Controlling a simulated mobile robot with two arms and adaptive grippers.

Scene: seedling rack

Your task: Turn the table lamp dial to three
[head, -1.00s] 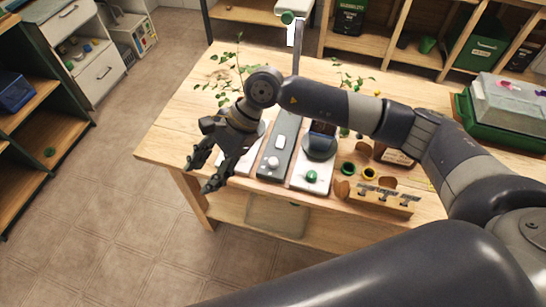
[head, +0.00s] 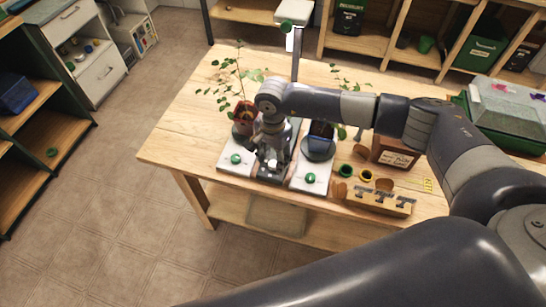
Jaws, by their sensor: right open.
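The table lamp stands on the wooden table with an upright grey post (head: 296,58) and a pale head (head: 293,12) at the top of the view. Its long grey base lies between two white units and is mostly hidden by my right gripper. My right gripper (head: 268,164) points down over the front end of this base with its fingers open. A small pale knob on the base, probably the dial, is largely covered by the fingers. I cannot tell whether they touch it, and its setting cannot be read. My left gripper is out of view.
White units with green knobs stand close on both sides, the left one (head: 236,159) and the right one (head: 310,179). A wooden tool holder (head: 375,199) lies right. The table's left part is clear.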

